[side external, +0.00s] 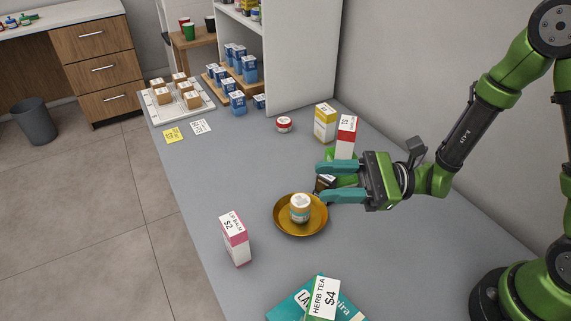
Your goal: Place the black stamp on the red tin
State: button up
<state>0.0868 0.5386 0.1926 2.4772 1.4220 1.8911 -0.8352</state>
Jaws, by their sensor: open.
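A small dark object (324,184), which looks like the black stamp, is partly hidden between the fingers of my gripper (321,182). The gripper is open, with its teal fingers pointing left, one on each side of the object. I cannot tell whether they touch it. A small red tin (284,125) with a white label on top stands on the grey counter (238,160), beyond the gripper and to its left. The tin is apart from other things.
A brass dish (284,226) holding a labelled jar (300,208) is just below the fingers. A yellow box (325,123) and a red-and-white box (346,136) stand behind the gripper. A pink lip balm box (235,238) stands at left. Counter around the tin is clear.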

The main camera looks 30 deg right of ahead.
jog(key=s+r+n+g+h, duration=0.2)
jog(key=s+r+n+g, duration=0.1)
jog(key=s+n+g, duration=0.45)
jog(key=s+d+n+t+h, duration=0.1)
jog(key=s+d+n+h, duration=0.2)
jog(key=d+n+h, duration=0.3)
jog(key=d+h, duration=0.3)
jog(key=shift+s+f+t, duration=0.15)
jog(key=shift+f+t, duration=0.2)
jog(key=d+r+t+h, duration=0.1)
jog(key=d+r+t, duration=0.1)
jog(key=d, duration=0.1)
jog(key=w+d+r+n+t+h, duration=0.1)
jog(key=d+r+t+h, duration=0.1)
jog(key=w+d+r+t+h, duration=0.1)
jog(key=d+r+h, duration=0.1)
jog(key=d, duration=0.1)
jog(key=shift+w+d+t, duration=0.1)
jog(key=shift+d+t, duration=0.25)
jog(key=shift+t, duration=0.05)
jog(key=shift+f, duration=0.1)
